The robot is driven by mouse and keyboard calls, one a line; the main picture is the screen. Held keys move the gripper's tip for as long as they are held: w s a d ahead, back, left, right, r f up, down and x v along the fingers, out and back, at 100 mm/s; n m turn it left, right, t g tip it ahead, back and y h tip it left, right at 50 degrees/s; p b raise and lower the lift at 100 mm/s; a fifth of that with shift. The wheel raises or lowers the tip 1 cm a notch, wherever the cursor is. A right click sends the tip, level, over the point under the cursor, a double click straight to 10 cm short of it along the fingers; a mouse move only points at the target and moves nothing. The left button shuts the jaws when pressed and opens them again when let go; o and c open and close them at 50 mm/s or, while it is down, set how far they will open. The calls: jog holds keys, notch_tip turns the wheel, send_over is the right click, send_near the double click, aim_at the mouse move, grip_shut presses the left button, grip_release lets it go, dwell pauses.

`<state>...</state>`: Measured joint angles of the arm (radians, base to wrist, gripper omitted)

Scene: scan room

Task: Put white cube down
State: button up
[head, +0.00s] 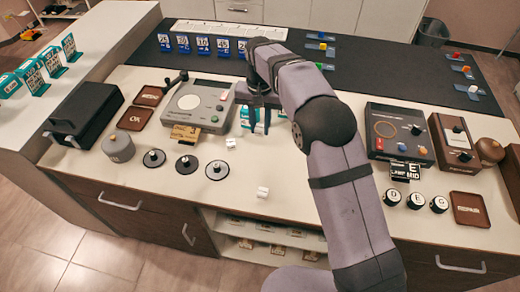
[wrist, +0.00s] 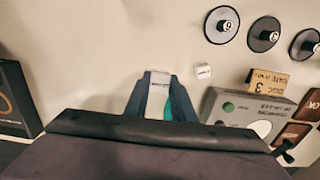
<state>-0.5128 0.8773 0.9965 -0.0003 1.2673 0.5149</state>
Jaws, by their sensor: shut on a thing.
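My gripper (head: 258,128) hangs over the counter right of the grey tester, its dark blue fingers pointing down. In the wrist view its fingers (wrist: 160,82) are shut on a white and teal piece (wrist: 158,98) with a small dark mark on its end. Whether this piece touches the counter I cannot tell. One small white cube (head: 231,142) lies on the counter just left of the gripper; it also shows in the wrist view (wrist: 203,70), apart from the fingers. A second white cube (head: 263,192) lies nearer the counter's front edge.
The grey tester (head: 199,105) with a tan card stands left of the gripper. A black device (head: 399,133), brown box (head: 458,138) and black knobs (head: 416,201) stand at right. The pale counter (head: 290,170) is mostly clear in the middle.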

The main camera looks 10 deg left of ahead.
aim_at(260, 153)
jog(key=shift+f+p, duration=1.25)
jog(key=shift+f, duration=3.55)
jog(key=shift+f, duration=0.15)
jog(key=o, duration=1)
notch_tip(260, 153, up, 11)
jog(key=b, duration=0.3)
jog(key=shift+r, duration=0.7)
